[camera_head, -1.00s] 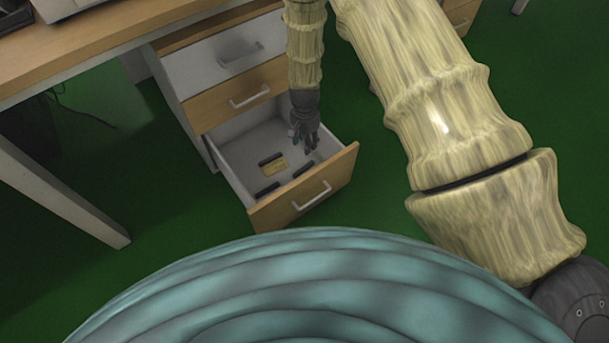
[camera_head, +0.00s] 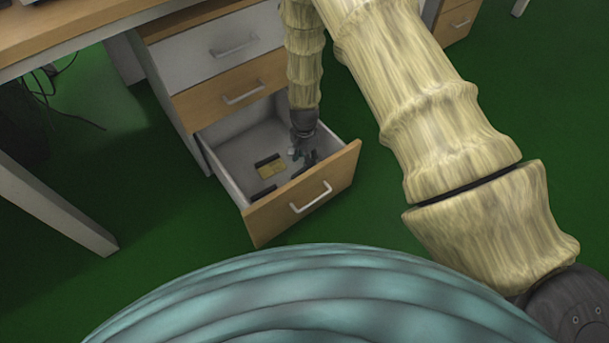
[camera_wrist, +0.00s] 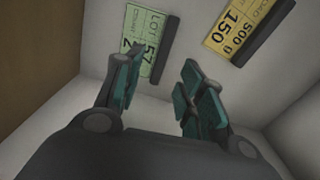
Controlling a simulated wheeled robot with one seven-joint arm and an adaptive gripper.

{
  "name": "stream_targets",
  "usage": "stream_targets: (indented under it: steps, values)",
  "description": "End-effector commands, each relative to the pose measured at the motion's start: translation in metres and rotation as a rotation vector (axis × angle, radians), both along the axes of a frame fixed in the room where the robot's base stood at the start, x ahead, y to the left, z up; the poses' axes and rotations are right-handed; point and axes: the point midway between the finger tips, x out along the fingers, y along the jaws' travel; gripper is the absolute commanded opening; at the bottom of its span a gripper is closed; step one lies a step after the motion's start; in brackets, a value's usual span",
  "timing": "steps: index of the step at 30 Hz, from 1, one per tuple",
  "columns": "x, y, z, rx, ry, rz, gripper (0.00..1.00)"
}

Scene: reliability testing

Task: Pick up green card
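The green card (camera_wrist: 148,42) lies on the drawer floor in the wrist view, with a dark strip along its right edge. It is printed "LOT 57", and the left finger covers its lower left part. My gripper (camera_wrist: 162,88) is open, its two teal-padded fingers apart, with the card beyond the tips. I cannot tell whether the left finger touches it. In the head view my gripper (camera_head: 303,155) points down inside the open drawer (camera_head: 300,207), and the green card cannot be made out behind it.
A yellow card (camera_wrist: 238,27) with a dark strip lies to the right of the green one; it also shows in the head view (camera_head: 270,171). Another dark strip (camera_head: 264,192) lies near the drawer front. Drawer walls enclose the gripper closely. A desk (camera_head: 70,35) stands at left.

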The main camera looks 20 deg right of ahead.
Motion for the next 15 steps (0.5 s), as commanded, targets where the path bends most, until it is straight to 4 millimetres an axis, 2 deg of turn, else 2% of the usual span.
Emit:
stream_targets:
  steps: [5,15]
  values:
    - [-0.001,0.002,-0.011,0.000,0.000,0.001,0.39]
    - [-0.002,0.008,-0.048,-0.001,0.000,0.002,0.39]
